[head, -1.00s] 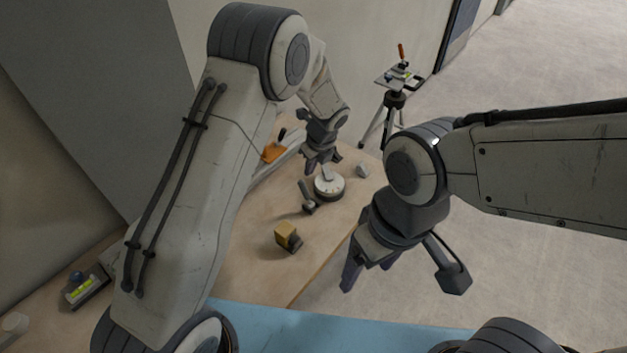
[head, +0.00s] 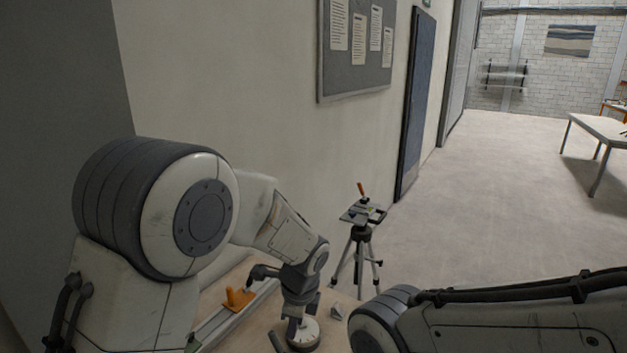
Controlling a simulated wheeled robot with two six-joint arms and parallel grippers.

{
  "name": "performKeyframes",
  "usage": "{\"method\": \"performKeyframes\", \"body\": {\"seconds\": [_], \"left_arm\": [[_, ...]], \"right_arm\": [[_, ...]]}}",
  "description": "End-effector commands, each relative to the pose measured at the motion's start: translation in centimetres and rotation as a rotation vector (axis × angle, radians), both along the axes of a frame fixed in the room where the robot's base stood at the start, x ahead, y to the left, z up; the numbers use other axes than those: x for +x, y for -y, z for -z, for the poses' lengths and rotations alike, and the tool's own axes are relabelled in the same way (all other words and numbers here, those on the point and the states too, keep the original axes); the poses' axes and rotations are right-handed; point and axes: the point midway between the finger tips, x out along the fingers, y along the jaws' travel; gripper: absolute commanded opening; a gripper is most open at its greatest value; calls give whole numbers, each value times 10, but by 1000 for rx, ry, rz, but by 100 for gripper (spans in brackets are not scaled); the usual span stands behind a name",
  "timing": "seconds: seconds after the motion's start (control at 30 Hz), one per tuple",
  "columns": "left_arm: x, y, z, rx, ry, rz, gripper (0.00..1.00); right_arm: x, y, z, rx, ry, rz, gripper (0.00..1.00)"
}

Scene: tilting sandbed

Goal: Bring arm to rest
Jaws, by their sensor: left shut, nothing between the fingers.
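My left arm reaches in from the left, and its gripper (head: 294,324) points down, shut and empty. The fingertips are at a round white-topped dial (head: 306,337) on the bench; I cannot tell whether they touch it. My right arm (head: 500,318) crosses the bottom right, and its gripper is outside the picture.
An orange tool (head: 238,298) lies on the bench near the wall. A small grey block (head: 336,312) is right of the dial. Beyond the bench stands a tripod (head: 360,238) with a small plate on top. Open floor spreads right, with a table (head: 597,127) far off.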

Motion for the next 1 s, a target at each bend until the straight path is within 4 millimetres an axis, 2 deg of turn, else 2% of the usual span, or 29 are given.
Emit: {"method": "performKeyframes", "body": {"seconds": [0.03,0.1,0.3,0.4,0.5,0.67,1.0], "left_arm": [[-27,7,-13,-40,8,-105,0],[-64,12,-27,-94,6,-277,0],[-169,12,-47,-218,-40,-739,0],[-208,7,-48,-251,-70,-917,0],[-234,2,-47,-268,-95,-1039,0],[-250,-2,-46,-276,-112,-1123,0],[-250,-2,-46,-276,-112,-1128,0]], "right_arm": [[0,0,6,0,0,0,79],[0,0,10,0,0,-1,79],[0,0,19,0,0,-1,79],[0,0,23,0,0,-1,79],[0,0,24,0,0,-1,79],[0,0,25,0,0,-1,79],[0,0,25,0,0,-1,79]]}}
